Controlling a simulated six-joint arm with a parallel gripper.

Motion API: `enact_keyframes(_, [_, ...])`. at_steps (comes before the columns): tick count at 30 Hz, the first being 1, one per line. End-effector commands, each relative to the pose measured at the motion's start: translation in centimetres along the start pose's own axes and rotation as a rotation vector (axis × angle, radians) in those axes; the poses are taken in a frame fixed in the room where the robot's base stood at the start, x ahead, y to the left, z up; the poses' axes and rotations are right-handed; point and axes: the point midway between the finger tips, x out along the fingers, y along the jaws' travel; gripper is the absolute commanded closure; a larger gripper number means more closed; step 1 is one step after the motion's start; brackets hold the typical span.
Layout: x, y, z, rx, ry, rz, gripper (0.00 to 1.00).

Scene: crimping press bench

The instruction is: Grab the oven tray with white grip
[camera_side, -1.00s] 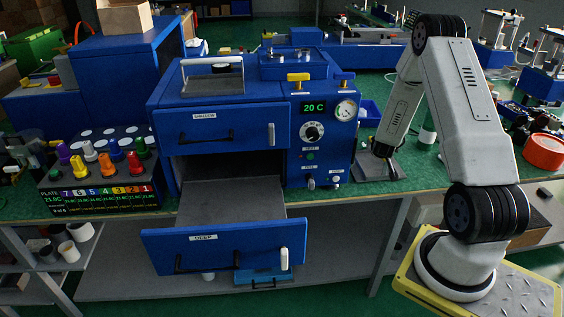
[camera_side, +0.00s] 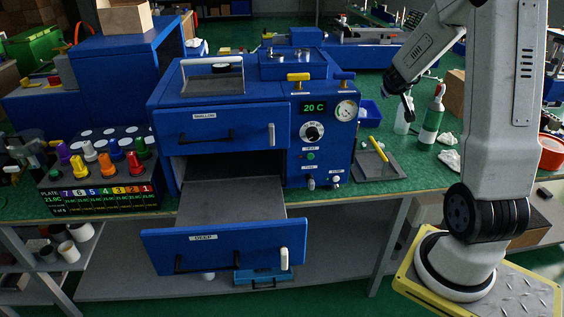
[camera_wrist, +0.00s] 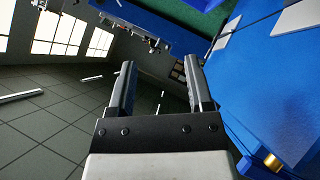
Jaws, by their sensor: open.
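The blue oven (camera_side: 324,160) stands on the green bench. Its lower tray, labelled DEEP (camera_side: 190,252), is pulled far out and has an upright white grip (camera_side: 284,259) at the right of its front and a black handle lower down. My gripper (camera_side: 407,106) is up to the right of the oven, away from both trays. In the wrist view my gripper (camera_wrist: 160,65) shows two parted fingers with nothing between them.
A dark plate (camera_side: 385,165) with a yellow-handled tool (camera_side: 377,150) lies right of the oven. A rack of coloured knobs (camera_side: 100,180) is at the left. The space before the pulled-out tray is clear.

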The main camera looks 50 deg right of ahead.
Motion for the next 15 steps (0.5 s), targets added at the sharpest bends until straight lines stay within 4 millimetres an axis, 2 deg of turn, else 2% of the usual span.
enact_keyframes(4, [-1.5, 1.5, -1.8, 0.003, 0.005, 0.003, 0.34])
enact_keyframes(15, [-4.3, 4.1, -5.0, 0.004, 0.003, 0.004, 0.34])
